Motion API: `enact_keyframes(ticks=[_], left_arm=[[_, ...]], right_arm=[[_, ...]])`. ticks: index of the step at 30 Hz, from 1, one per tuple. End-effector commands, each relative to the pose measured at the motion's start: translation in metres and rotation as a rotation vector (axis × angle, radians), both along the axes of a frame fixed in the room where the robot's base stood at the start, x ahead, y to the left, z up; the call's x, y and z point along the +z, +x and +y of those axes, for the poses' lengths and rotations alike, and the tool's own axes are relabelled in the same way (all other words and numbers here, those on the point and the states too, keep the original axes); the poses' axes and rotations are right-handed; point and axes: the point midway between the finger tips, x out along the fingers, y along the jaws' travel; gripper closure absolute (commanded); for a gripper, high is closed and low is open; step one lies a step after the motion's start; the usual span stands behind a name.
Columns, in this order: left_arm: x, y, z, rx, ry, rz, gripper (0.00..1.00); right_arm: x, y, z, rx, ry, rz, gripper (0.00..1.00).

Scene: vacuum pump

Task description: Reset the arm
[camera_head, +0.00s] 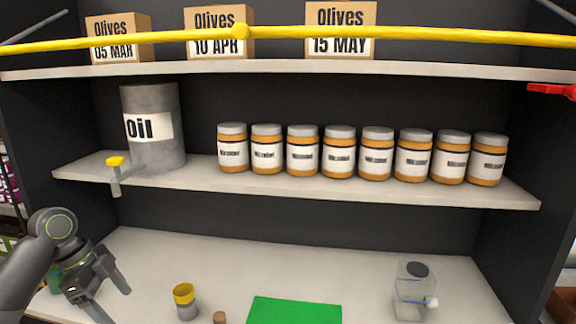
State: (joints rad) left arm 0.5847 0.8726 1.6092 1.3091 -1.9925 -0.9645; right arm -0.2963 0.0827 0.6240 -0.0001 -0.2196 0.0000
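My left arm comes in from the lower left. Its dark grey gripper (114,302) hangs over the left part of the bottom shelf with its two fingers spread apart and nothing visible between them. It is left of a small jar with a yellow top (184,300) and apart from it. My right arm and gripper are not in view.
A clear container with a dark round lid (414,288) and a green mat (295,311) are on the bottom shelf (250,258). A small brown cork-like piece (219,317) lies beside the mat. Above are an oil drum (155,150), several jars (302,152) and a yellow bar (300,33).

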Motion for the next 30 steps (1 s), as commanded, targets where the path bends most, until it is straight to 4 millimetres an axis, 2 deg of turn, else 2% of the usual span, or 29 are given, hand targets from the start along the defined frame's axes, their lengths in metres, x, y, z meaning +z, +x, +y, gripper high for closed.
enact_keyframes(ticks=[4,8,14,17,21,25,30], left_arm=[[-0.030,-0.008,-0.009,0.050,0.021,0.022,0.24],[-0.060,-0.018,-0.017,0.110,0.043,0.039,0.24],[-0.114,-0.044,-0.034,0.235,0.081,0.060,0.24],[-0.148,-0.067,-0.047,0.333,0.099,0.068,0.24],[-0.193,-0.112,-0.068,0.523,0.116,0.064,0.24],[-0.218,-0.156,-0.083,0.725,0.121,0.046,0.24],[-0.228,-0.206,-0.092,0.984,0.123,0.010,0.24]], right_arm=[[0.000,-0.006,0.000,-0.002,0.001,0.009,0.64],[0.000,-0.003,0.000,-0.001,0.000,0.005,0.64],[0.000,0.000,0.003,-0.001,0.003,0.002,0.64],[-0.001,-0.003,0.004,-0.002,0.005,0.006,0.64],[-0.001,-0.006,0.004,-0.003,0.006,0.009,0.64],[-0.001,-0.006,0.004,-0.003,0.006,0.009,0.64],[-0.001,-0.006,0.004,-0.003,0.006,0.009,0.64]])
